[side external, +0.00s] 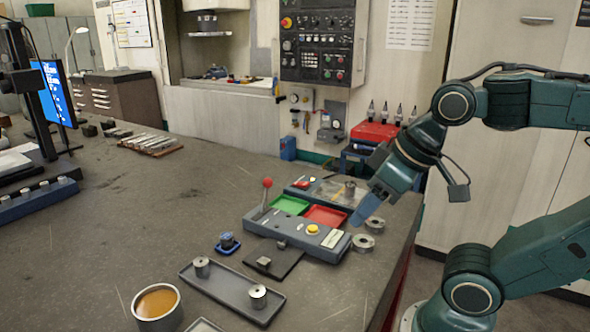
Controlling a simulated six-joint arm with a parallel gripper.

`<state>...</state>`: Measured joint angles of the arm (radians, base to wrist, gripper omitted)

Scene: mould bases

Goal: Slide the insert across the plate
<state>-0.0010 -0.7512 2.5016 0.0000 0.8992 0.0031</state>
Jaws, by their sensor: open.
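A dark flat plate (285,254) lies on the bench in front of the grey control box, with a small metal block (263,262) on it. A lighter plate (322,187) lies behind the red tray, with a small metal cylinder (350,188) standing near its right side. I cannot tell for certain which of these pairs is the insert and its plate. My gripper (361,218) is open and points down and left, just right of the red tray and above the metal rings. It appears empty; its fingertips are small and their gap is not clear.
The control box (290,240) has a red-knobbed lever (267,183). Green (291,205) and red (326,216) trays sit behind it. Metal rings (363,243) lie to its right. A grey tray (225,290) holds two cylinders; a bowl (158,305) stands front left.

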